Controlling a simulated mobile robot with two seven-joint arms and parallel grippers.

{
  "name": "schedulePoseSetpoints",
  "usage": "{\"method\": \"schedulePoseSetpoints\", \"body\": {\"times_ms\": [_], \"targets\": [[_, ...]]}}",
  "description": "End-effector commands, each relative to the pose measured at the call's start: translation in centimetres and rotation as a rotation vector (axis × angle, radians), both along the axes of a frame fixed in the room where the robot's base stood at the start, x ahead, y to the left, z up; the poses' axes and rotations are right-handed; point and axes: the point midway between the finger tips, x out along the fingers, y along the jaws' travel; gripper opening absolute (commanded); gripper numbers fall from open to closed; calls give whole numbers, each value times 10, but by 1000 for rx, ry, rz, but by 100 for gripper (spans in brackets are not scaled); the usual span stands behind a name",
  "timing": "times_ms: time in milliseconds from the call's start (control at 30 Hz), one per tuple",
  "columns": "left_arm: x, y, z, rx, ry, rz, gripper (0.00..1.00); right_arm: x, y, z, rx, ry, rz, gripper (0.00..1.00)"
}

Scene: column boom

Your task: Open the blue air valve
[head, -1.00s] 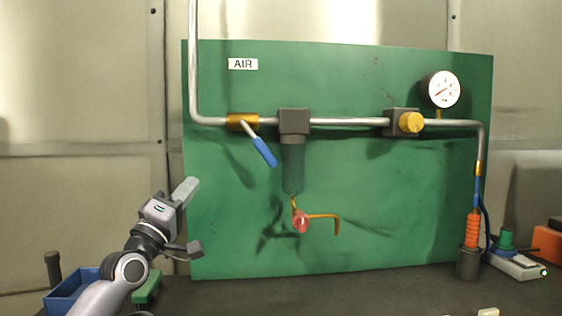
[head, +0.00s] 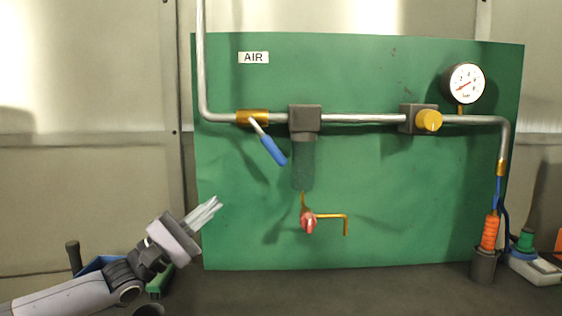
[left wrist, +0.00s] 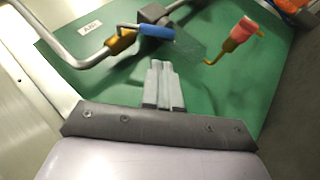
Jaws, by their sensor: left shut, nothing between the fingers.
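The blue valve lever (head: 271,148) slants down to the right from a brass valve body (head: 252,118) on the metal pipe, under the AIR label. It also shows in the left wrist view (left wrist: 157,31), beyond the fingertips. My left gripper (head: 215,203) is shut and empty, below and left of the lever, pointing up and right. Its fingers also show together in the left wrist view (left wrist: 160,66). They are apart from the lever. My right gripper is not in view.
A green board (head: 400,210) carries the pipework. A dark filter (head: 303,160) hangs just right of the lever, with a red-handled drain valve (head: 308,222) below it. A yellow knob (head: 428,120) and a gauge (head: 463,83) are at right. Blue and green bins stand at lower left.

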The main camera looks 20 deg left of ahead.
Motion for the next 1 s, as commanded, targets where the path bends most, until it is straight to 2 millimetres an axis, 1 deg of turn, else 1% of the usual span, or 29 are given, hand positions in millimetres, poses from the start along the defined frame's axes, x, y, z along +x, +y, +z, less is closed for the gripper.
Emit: {"method": "schedulePoseSetpoints", "body": {"times_ms": [133,267,833,1000], "targets": [[4,-3,5,-6,0,-6,0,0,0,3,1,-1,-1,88],[14,-9,14,-7,-1,-5,0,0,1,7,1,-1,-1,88],[78,-49,60,-4,-1,-3,0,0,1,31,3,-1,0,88],[93,-58,69,-4,1,-2,0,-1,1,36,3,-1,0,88]]}}
